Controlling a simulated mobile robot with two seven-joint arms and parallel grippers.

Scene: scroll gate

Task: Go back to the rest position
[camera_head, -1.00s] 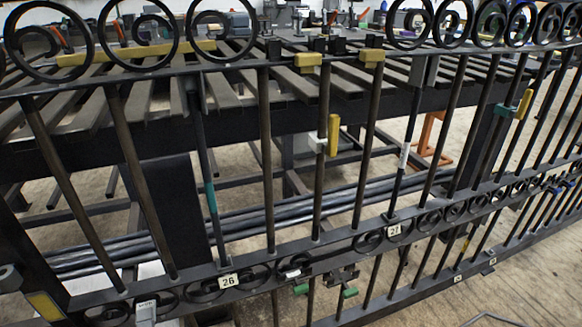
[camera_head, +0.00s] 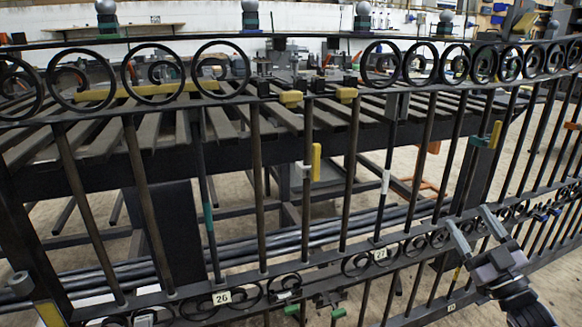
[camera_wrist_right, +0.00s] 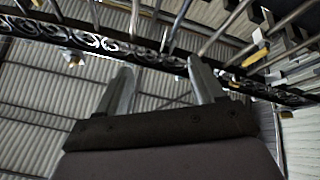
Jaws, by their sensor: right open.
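My right gripper (camera_head: 474,229) is at the lower right of the head view, in front of the black scroll gate (camera_head: 260,190). Its two grey fingers are spread apart with nothing between them. In the right wrist view the open fingers (camera_wrist_right: 160,85) point up toward the gate's scroll band (camera_wrist_right: 95,40). I cannot tell whether they touch the gate. My left gripper is not in the head view.
The gate spans the whole head view, with scroll rings (camera_head: 220,68) along its top and number tags 26 (camera_head: 222,298) and 27 (camera_head: 380,254). A slatted workbench (camera_head: 100,178) stands behind it. Yellow clamps (camera_head: 316,162) sit on the bars. Bare floor shows at the right.

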